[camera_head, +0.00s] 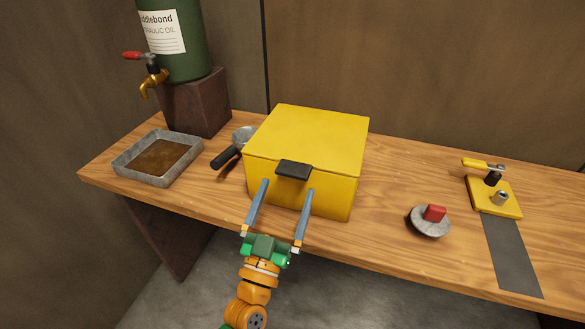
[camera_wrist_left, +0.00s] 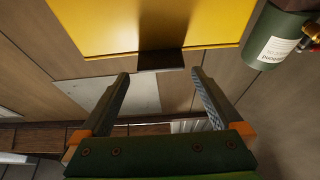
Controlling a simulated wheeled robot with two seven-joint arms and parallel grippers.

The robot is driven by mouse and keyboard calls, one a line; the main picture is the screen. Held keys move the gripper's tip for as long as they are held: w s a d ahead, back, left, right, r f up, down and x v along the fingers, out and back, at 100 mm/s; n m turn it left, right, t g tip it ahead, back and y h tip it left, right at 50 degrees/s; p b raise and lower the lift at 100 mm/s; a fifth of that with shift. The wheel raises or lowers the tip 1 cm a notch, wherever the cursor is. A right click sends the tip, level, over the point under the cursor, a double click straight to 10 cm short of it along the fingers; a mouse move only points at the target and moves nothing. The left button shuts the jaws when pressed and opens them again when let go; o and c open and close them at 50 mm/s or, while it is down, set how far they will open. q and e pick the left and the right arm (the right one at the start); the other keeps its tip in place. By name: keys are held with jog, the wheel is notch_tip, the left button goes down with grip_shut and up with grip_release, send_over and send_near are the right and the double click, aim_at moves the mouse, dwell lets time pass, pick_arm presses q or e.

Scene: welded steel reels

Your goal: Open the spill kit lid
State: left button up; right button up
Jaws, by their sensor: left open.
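The spill kit is a yellow box (camera_head: 310,135) on the wooden bench, with its lid shut. A black handle tab (camera_head: 294,170) sticks out from the front edge of the lid. My left gripper (camera_head: 284,185) is open and empty in front of the box, its two fingers pointing at the box on either side of the handle and below it. In the left wrist view the yellow box (camera_wrist_left: 150,22) is at the top, and the dark handle (camera_wrist_left: 160,60) lies just beyond the gap between the open fingertips (camera_wrist_left: 160,76). My right gripper is not in view.
On the bench (camera_head: 385,245) a metal tray (camera_head: 121,165) with brown liquid and a dark-handled tool (camera_head: 228,156) lie left of the box. A green oil drum (camera_head: 185,60) stands on a brown block.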

aim_at(291, 177)
pick_arm(q)
jog(key=x, duration=0.6)
jog(key=shift+r+p, duration=0.1)
jog(key=shift+p, duration=0.2)
